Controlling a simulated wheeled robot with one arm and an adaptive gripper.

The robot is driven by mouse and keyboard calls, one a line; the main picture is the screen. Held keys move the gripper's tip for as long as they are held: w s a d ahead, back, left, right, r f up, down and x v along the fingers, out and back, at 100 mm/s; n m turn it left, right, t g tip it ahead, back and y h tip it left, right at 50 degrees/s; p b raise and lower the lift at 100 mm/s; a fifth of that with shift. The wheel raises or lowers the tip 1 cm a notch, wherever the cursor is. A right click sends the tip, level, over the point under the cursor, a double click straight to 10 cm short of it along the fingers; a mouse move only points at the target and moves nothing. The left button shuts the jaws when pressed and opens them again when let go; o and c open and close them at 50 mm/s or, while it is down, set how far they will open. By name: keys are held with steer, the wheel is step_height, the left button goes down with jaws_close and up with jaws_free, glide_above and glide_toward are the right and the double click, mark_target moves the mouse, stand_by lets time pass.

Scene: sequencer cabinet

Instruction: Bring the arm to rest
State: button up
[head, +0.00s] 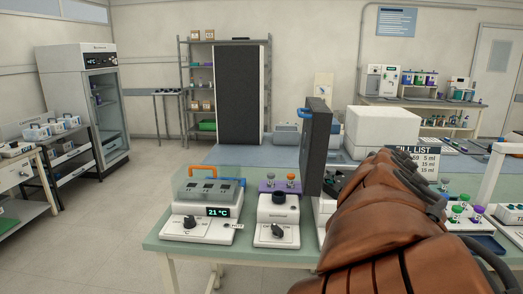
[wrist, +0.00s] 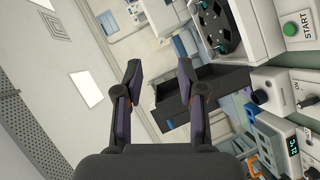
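My arm (head: 385,215), in a brown ribbed cover, reaches from the bottom right over the bench in the head view. It hides part of the bench and the instruments behind it. My gripper (wrist: 159,72) shows in the wrist view with its two dark fingers spread apart and nothing between them. The gripper's fingers cannot be made out in the head view. The wrist view is tilted, with the ceiling at its left.
A heater block reading 21 °C (head: 208,205) and a knobbed device (head: 278,220) stand on the bench (head: 165,245). A dark upright panel (head: 315,148) rises beside my arm. A white instrument with a green START button (wrist: 290,29) lies right of the fingers. Open floor (head: 110,215) is at left.

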steer(key=s+d+f+m+g+y+p, duration=0.1)
steer(key=s+d+f+m+g+y, duration=0.15)
steer(key=s+f+m+g, duration=0.8)
steer(key=s+a+f+n+g+y, duration=0.1)
steer(key=s+a+f, duration=0.3)
steer(key=s, duration=0.4)
steer(key=s+a+f+n+g+y+p, duration=0.1)
steer(key=s+a+f, duration=0.3)
steer(key=s, duration=0.4)
steer(key=s+a+f+n+g+y, duration=0.1)
steer(key=s+a+f+g+y, duration=0.1)
steer(key=s+f, duration=0.4)
steer(key=shift+s+a+y+p, duration=0.35)
steer(key=shift+s+a+y, duration=0.4)
steer(key=shift+s+a, duration=0.4)
